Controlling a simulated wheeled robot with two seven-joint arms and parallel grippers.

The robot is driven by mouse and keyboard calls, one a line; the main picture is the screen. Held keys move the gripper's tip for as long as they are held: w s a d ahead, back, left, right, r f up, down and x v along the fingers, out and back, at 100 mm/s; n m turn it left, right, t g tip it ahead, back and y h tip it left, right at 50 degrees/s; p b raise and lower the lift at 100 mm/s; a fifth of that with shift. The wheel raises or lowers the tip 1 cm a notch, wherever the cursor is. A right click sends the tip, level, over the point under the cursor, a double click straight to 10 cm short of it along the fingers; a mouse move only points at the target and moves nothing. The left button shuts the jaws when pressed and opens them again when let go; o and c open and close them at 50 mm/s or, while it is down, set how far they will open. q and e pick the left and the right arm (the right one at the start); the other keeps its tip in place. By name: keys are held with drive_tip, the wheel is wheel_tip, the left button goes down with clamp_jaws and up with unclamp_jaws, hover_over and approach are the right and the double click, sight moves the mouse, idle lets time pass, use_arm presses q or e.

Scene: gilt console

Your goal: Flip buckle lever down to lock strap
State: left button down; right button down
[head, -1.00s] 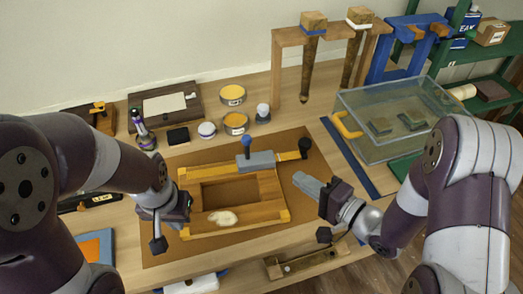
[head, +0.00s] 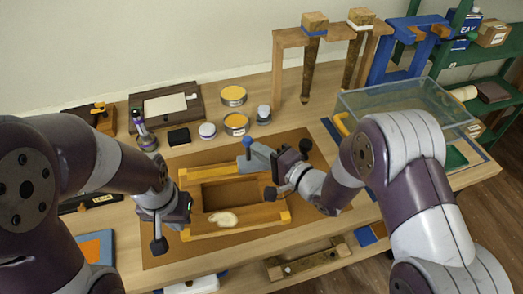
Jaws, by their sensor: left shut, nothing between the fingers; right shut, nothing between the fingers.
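A wooden frame (head: 187,220) with a rectangular opening lies on the brown mat. The grey buckle (head: 246,163) sits at the frame's back edge, and its blue-knobbed lever (head: 247,142) stands upright. The strap runs right from the buckle, mostly hidden by my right gripper; its dark end (head: 305,146) shows behind it. My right gripper (head: 258,151) is shut and empty. Its grey fingers are beside the lever's right side, over the buckle; I cannot tell whether they touch. My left gripper (head: 188,207) is shut and empty at the frame's left side, its fingertips hard to make out.
A clear glass tank (head: 405,100) stands at the right, partly behind my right arm. A wooden rack (head: 277,70) holding two hanging tools is at the back. Jars and tins (head: 236,123) stand behind the frame. A pale patch (head: 222,219) lies on the frame's front.

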idle(0.3)
drive_tip(key=shift+a+r+h+p, duration=0.1)
drive_tip(key=shift+a+h+p, duration=0.1)
drive_tip(key=shift+h+p, duration=0.15)
